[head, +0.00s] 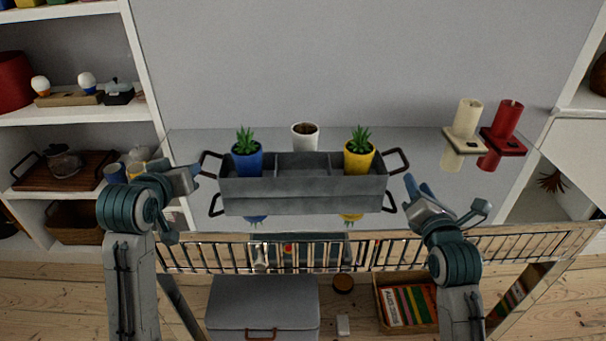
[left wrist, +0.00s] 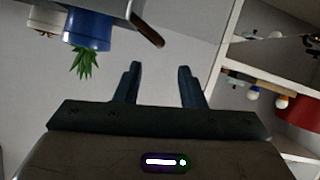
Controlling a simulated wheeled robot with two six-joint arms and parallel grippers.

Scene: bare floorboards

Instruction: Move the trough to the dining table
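The trough (head: 300,187) is a long grey box with dark loop handles at both ends. It stands on a reflective glass-topped table (head: 420,170). A blue pot with a plant (head: 246,158) is at its left end and a yellow pot with a plant (head: 359,152) at its right end. My left gripper (head: 190,172) is just left of the left handle, apart from it; in the left wrist view its fingers (left wrist: 158,82) are spread and empty, with the handle near them. My right gripper (head: 412,188) is beside the right handle; its finger gap is unclear. No dining table is identifiable.
A white cup (head: 305,136) stands behind the trough. A cream candle (head: 466,122) and a red candle (head: 504,122) on holders stand at the right. White shelves (head: 75,115) flank the left. A slatted rail (head: 390,252) and a grey box (head: 262,300) lie below.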

